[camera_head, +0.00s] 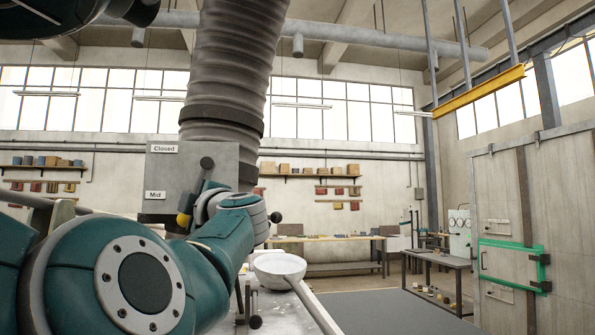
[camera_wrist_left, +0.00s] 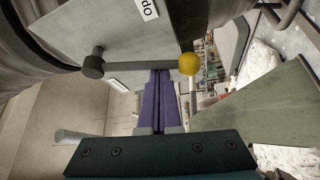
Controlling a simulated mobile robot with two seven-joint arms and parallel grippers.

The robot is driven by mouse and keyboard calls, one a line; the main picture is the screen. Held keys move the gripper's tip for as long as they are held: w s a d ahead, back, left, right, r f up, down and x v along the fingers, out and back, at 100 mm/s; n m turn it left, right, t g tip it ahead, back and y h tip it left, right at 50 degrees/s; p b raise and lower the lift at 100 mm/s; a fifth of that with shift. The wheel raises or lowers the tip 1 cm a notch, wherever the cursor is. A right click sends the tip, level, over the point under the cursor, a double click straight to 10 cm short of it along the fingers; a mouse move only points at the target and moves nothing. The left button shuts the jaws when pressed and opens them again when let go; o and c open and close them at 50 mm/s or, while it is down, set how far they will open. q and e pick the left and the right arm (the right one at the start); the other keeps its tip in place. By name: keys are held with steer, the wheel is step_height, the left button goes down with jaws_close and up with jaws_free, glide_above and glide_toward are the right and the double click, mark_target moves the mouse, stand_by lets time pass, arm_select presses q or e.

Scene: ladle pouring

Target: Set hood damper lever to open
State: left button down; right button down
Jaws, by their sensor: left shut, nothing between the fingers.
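In the left wrist view the lever bar (camera_wrist_left: 130,66) runs from the pivot to the yellow knob (camera_wrist_left: 189,64), and a partly cut-off "Op…" label (camera_wrist_left: 147,9) shows. My left gripper (camera_wrist_left: 160,74) is shut and empty, its purple fingertips at the bar near the knob; contact is unclear. My arm hides the plate's lower part in the head view.
A pale bowl (camera_head: 278,266) with a long handle (camera_head: 312,306) lies right of my left arm. A workbench (camera_head: 440,262) and a green-framed door (camera_head: 512,262) stand farther right.

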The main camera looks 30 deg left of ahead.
arm_select(q)
steer(key=shift+w+d+f+n+g+h+b, duration=0.2)
steer(key=shift+w+d+n+h, duration=0.2)
steer(key=shift+n, duration=0.35)
steer(key=shift+w+d+f+n+g+h+b, duration=0.1)
steer(key=shift+w+d+n+g+h, duration=0.15)
steer(key=shift+d+n, duration=0.35)
arm_select(e)
steer(key=shift+w+d+f, duration=0.1)
steer(key=shift+f, duration=0.3)
arm_select(q)
steer(key=shift+a, duration=0.15)
